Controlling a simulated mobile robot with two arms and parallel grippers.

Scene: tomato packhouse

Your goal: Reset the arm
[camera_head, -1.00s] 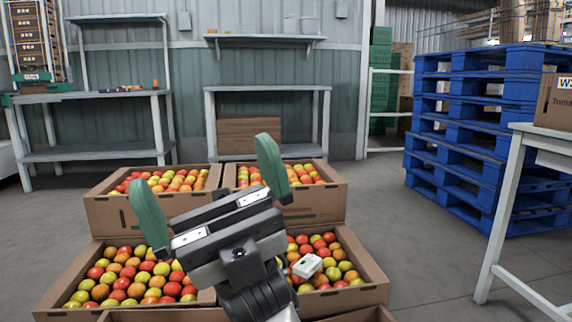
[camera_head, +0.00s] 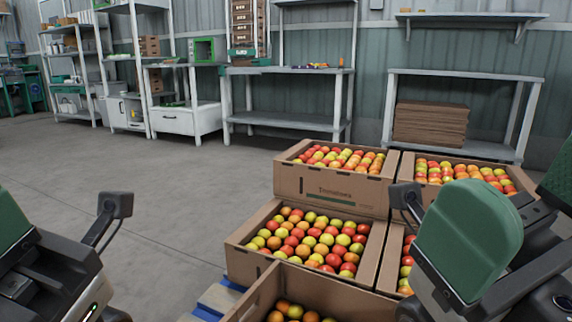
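My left gripper (camera_head: 18,235) is at the left edge, cut off by the frame. One green finger pad and its dark body show, so its opening cannot be judged. My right gripper (camera_head: 515,205) is at the lower right, close to the camera. Its two green finger pads stand apart, one large in front and one at the right edge, with nothing seen between them. It covers part of the front right tomato crate (camera_head: 392,262).
Cardboard tomato crates are stacked in the middle: back left (camera_head: 330,186), back right (camera_head: 518,178), front left (camera_head: 243,262) and nearest (camera_head: 262,296). A blue pallet (camera_head: 222,296) shows beneath. Shelves (camera_head: 290,117) line the wall. Floor (camera_head: 150,200) at left is clear.

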